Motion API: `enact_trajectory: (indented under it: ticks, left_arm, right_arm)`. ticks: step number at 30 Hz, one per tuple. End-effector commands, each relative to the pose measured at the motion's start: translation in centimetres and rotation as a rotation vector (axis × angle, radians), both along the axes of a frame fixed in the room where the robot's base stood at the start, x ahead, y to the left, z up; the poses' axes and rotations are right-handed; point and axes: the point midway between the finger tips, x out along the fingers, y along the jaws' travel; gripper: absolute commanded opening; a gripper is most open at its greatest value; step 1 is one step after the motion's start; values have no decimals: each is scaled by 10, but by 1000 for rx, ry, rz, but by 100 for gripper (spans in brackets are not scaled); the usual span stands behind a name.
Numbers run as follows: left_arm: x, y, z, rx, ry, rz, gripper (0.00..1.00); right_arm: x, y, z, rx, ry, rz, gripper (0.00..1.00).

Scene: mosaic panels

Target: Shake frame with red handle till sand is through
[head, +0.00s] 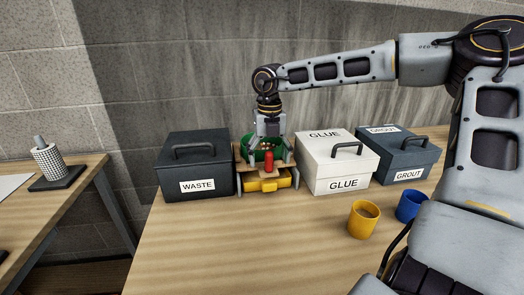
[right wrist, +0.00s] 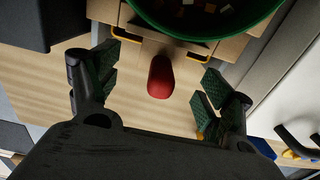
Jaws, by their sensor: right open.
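The red handle (head: 269,163) stands at the front of a wooden frame (head: 238,152) between the dark waste box and the white glue box. A green bowl or sieve (head: 257,155) sits in the frame above a yellow tray (head: 268,185). My right gripper (head: 270,150) is over the handle, pointing down. In the right wrist view its open fingers (right wrist: 155,88) stand on both sides of the red handle (right wrist: 160,76), apart from it. The green rim (right wrist: 215,35) lies just beyond, with small coloured pieces inside. My left gripper is not in view.
A waste box (head: 195,165) stands close on the left, a glue box (head: 325,162) on the right, then a grout box (head: 405,160). Yellow (head: 363,219) and blue (head: 410,206) cups stand front right. The table's front left is clear.

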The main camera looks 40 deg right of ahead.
Motion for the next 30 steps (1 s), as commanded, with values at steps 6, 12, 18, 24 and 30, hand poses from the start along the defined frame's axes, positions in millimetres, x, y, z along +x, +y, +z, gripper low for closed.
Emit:
enact_trajectory:
  ticks: [6, 12, 18, 24, 30]
  left_arm:
    - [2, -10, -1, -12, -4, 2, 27]
    - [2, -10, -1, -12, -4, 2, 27]
    - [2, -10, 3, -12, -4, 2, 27]
    - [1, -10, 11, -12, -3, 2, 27]
    - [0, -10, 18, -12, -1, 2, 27]
  right_arm:
    - [0, 0, 0, 0, 1, 0, 98]
    - [0, 0, -1, 0, 1, 0, 98]
    - [0, 0, 5, 0, 0, 0, 98]
    - [0, 0, 18, 0, 0, 0, 98]
    - [0, 0, 30, 0, 0, 0, 98]
